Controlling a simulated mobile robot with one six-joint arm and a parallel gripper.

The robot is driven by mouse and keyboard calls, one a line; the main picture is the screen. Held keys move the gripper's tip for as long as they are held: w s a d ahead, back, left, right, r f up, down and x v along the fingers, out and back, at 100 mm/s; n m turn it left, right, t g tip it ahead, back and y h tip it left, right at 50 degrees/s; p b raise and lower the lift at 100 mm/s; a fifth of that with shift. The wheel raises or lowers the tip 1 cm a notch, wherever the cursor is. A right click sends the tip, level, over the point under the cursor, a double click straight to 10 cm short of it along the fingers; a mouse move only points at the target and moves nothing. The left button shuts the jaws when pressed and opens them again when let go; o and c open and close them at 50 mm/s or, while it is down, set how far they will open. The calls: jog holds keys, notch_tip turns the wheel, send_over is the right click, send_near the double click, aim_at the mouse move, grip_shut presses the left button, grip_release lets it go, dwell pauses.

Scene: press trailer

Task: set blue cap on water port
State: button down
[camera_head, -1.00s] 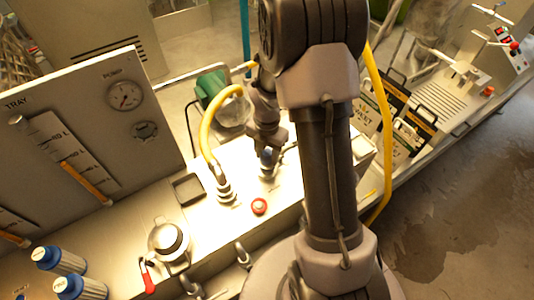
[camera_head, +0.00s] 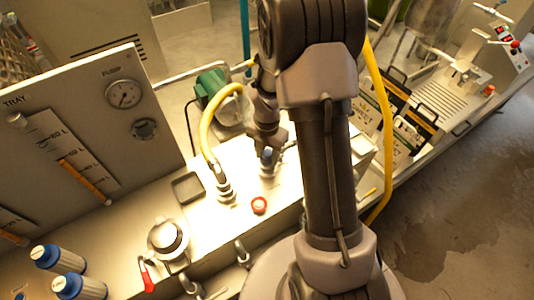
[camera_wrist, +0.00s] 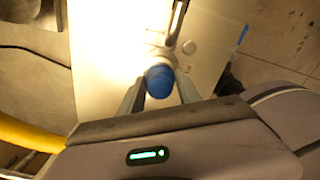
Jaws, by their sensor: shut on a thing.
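The blue cap (camera_wrist: 160,82) is between the two fingertips of my gripper (camera_wrist: 158,90) in the wrist view. My gripper is shut on it. Below the cap a pale round fitting, which looks like the water port (camera_wrist: 154,54), shows only in part. In the head view my gripper (camera_head: 268,150) points down over the white bench top, with the blue cap (camera_head: 267,156) at its tips. A metal port (camera_head: 267,171) stands directly under the cap. The cap looks to be at the port's top, but I cannot tell whether it is seated.
A yellow hose (camera_head: 207,124) on a metal fitting (camera_head: 225,189) stands just left of my gripper. Blue-capped bottles (camera_head: 68,258) and a lidded metal pot (camera_head: 169,240) are at the lower left.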

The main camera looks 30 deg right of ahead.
aim_at(267, 153)
jog(key=shift+f, duration=0.2)
jog(key=c, duration=1.1)
grip_release()
jog(key=shift+r, duration=0.1)
notch_tip(267, 153, up, 11)
jog(key=p, duration=0.9)
